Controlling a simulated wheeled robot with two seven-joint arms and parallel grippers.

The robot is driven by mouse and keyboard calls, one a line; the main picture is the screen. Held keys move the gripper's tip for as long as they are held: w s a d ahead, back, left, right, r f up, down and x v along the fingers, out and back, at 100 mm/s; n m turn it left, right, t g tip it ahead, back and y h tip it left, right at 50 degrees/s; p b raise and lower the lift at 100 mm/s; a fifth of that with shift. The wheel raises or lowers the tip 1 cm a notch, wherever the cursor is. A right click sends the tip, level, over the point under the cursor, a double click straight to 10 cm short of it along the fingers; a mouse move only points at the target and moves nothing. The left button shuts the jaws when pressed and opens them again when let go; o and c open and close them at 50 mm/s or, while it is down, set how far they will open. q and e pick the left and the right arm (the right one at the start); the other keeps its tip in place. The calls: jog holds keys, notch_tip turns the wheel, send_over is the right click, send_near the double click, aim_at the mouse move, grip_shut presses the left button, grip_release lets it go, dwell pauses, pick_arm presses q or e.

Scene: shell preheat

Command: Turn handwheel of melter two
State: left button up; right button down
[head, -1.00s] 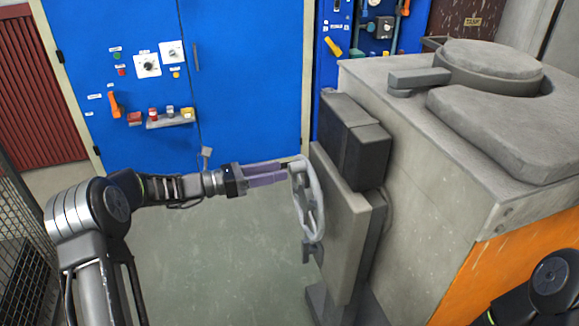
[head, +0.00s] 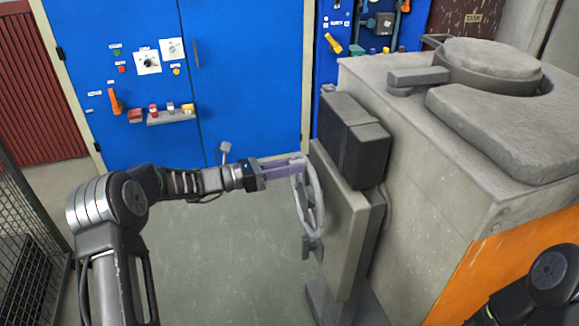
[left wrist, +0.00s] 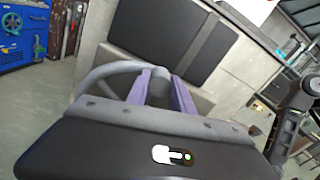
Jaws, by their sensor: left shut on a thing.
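The grey handwheel (head: 311,207) stands upright on the left face of a grey panel (head: 346,225) beside the melter (head: 430,175). My left gripper (head: 298,163) reaches in from the left, with its purple fingers shut on the top of the wheel's rim. In the left wrist view the fingers (left wrist: 161,88) close around the handwheel's rim (left wrist: 105,75); part of the wheel is hidden behind the gripper body. My right gripper is out of view; only part of my right arm shows at the lower right.
A blue cabinet (head: 240,80) with switches, buttons and an orange handle (head: 115,101) stands behind. A dark box (head: 355,138) sits above the grey panel. A wire mesh fence (head: 25,240) stands at the left. The floor (head: 220,270) below my left arm is clear.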

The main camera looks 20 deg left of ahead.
pick_arm(q)
grip_shut()
dwell(0.8)
